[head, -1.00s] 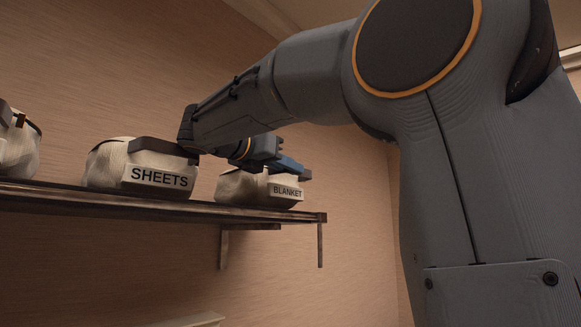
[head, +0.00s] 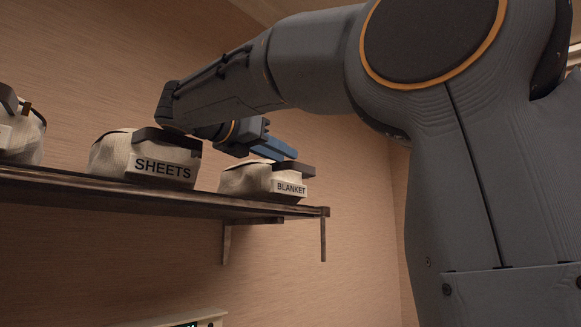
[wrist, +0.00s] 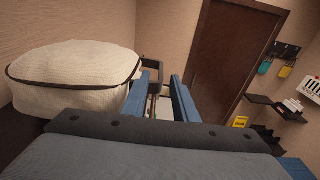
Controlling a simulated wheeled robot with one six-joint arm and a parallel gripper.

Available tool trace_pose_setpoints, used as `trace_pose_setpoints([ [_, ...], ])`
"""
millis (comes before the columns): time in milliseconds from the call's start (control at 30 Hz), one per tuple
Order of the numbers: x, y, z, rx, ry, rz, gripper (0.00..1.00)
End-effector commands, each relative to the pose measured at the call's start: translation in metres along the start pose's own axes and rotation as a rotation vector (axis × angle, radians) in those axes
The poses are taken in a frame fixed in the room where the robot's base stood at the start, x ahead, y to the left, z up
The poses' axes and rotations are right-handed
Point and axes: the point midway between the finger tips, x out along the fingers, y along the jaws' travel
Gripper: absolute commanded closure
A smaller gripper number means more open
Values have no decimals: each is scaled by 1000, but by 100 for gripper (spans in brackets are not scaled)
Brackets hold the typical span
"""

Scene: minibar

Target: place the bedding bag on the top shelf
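A cream bag labelled BLANKET (head: 245,181) with a dark handle (head: 294,169) sits upright on the dark wooden shelf (head: 120,197), near its right end, in the head view. A similar bag labelled SHEETS (head: 117,158) stands left of it. My gripper (head: 274,149) is just above the BLANKET bag, its blue fingers apart from the handle. In the wrist view my gripper (wrist: 166,98) has its two fingers spread with nothing clasped. A cream bag with dark piping (wrist: 75,78) lies left of them, seemingly the BLANKET bag, with a dark handle (wrist: 152,68) beyond the fingertips.
A third cream bag (head: 22,140) is cut off at the left edge of the head view. The wall stands close behind the shelf. The wrist view shows a brown door (wrist: 232,55) and small wall shelves (wrist: 262,101) farther off. The air right of the shelf end is free.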

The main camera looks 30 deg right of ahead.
Motion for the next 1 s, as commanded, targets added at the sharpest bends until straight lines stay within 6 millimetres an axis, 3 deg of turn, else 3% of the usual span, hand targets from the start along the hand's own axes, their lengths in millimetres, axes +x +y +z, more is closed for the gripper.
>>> trace_pose_setpoints([
  [200, -44, 1, -2, 2, 0, 3, 74],
  [400, -67, 1, -1, 0, -1, 1, 74],
  [1000, -72, 0, 0, 1, 0, -1, 74],
])
